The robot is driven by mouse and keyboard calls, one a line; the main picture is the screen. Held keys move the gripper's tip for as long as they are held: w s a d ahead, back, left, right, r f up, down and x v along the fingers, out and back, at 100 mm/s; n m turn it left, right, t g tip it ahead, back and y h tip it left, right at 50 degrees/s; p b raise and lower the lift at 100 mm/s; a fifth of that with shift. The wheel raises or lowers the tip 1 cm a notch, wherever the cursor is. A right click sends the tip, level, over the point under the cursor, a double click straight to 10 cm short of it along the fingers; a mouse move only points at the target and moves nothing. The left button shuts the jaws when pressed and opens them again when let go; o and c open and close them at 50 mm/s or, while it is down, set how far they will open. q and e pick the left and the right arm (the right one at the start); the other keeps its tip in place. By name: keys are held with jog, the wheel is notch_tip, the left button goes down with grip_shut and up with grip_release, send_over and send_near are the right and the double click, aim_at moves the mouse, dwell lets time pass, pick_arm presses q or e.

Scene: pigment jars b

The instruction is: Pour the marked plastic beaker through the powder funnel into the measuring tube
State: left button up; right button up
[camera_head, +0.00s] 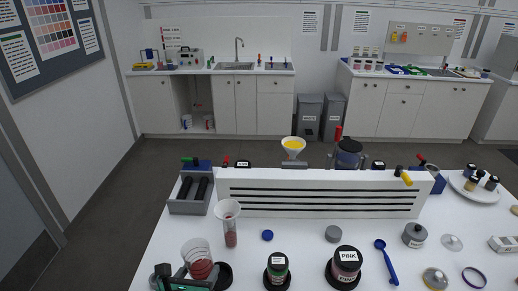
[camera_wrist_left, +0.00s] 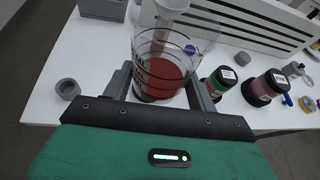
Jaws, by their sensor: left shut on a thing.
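The clear plastic beaker (camera_head: 197,253) with dark marks holds dark red powder and stands near the table's front left. My left gripper (camera_head: 186,278) is shut on it; in the wrist view the beaker (camera_wrist_left: 160,68) sits between the two fingers. It looks roughly upright; I cannot tell whether its base touches the table. The pale powder funnel (camera_head: 228,207) sits at the top of the clear measuring tube (camera_head: 231,238), which has reddish content low down. They stand just behind and right of the beaker, partly hidden behind it in the wrist view. My right gripper is not in view.
A long white slotted panel (camera_head: 320,194) runs behind the tube, with a grey tray (camera_head: 188,205) to its left. A blue cap (camera_head: 267,235) and blue spoon (camera_head: 386,262) lie nearby.

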pick_arm(q)
jog(key=s+a+f+n+y+b, duration=0.2)
jog(key=a, duration=0.5)
jog(key=shift+b, duration=0.4)
